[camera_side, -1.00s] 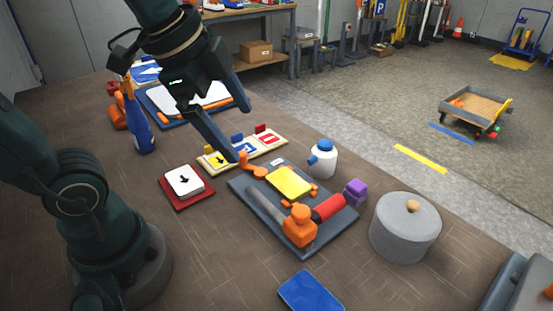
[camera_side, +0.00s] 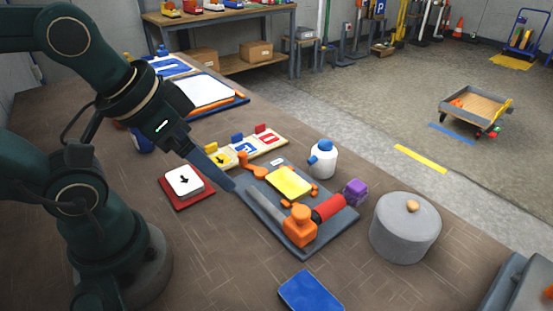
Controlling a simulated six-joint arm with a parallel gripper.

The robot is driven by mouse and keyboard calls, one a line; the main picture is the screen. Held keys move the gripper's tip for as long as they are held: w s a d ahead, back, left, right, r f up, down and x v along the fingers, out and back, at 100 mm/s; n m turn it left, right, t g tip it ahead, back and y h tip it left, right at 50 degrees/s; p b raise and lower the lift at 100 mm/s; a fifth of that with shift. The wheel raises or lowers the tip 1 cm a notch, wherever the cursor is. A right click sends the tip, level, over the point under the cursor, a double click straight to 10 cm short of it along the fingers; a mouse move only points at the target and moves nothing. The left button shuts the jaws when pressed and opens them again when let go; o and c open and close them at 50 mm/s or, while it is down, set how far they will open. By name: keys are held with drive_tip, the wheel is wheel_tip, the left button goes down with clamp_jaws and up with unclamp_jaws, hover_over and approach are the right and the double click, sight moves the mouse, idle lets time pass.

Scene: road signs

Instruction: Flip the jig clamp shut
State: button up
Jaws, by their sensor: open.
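The jig is a grey-blue base plate (camera_side: 318,239) with a yellow plate (camera_side: 289,183) on it. The orange clamp body (camera_side: 299,226) stands at its near side, with a red handle (camera_side: 328,208) lying low to the right and a grey bar (camera_side: 268,211) reaching to the left. A smaller orange piece (camera_side: 252,165) sits at the jig's far left corner. My gripper (camera_side: 226,184) is open, pointing down to the right. Its visible fingertip is close to the jig's left edge, left of the grey bar; whether it touches is unclear. The other finger is mostly hidden.
A sign rack (camera_side: 270,147) is behind the jig. A white bottle (camera_side: 322,162), purple block (camera_side: 355,190), grey lidded drum (camera_side: 405,235) and blue panel (camera_side: 311,290) surround it.

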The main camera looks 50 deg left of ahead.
drive_tip(key=shift+w+r, duration=0.1)
drive_tip(key=shift+r, duration=0.05)
drive_tip(key=c, duration=0.5)
drive_tip(key=shift+w+a+r+n+t, duration=0.15)
drive_tip(key=shift+w+r+n, duration=0.1)
drive_tip(key=shift+w+r, duration=0.35)
drive_tip(key=shift+w+a+r+n+t, duration=0.15)
drive_tip(key=shift+w+r+n, duration=0.1)
drive_tip(key=shift+w+r, duration=0.3)
clamp_jaws()
drive_tip(key=w+a+r+n+y, duration=0.1)
drive_tip(key=w+a+r+n, duration=0.15)
drive_tip(key=w+a, duration=0.35)
drive_tip(key=w+a+f+n+g+y, duration=0.1)
drive_tip(key=w+a+f+n+g, duration=0.1)
drive_tip(key=w+a+f, duration=0.3)
drive_tip(key=w+a+n, duration=0.1)
drive_tip(key=w+a, duration=0.1)
drive_tip(key=a, duration=0.1)
drive_tip(key=shift+a+f+g, duration=0.2)
drive_tip(key=shift+a+g, duration=0.05)
drive_tip(key=shift+g, duration=0.15)
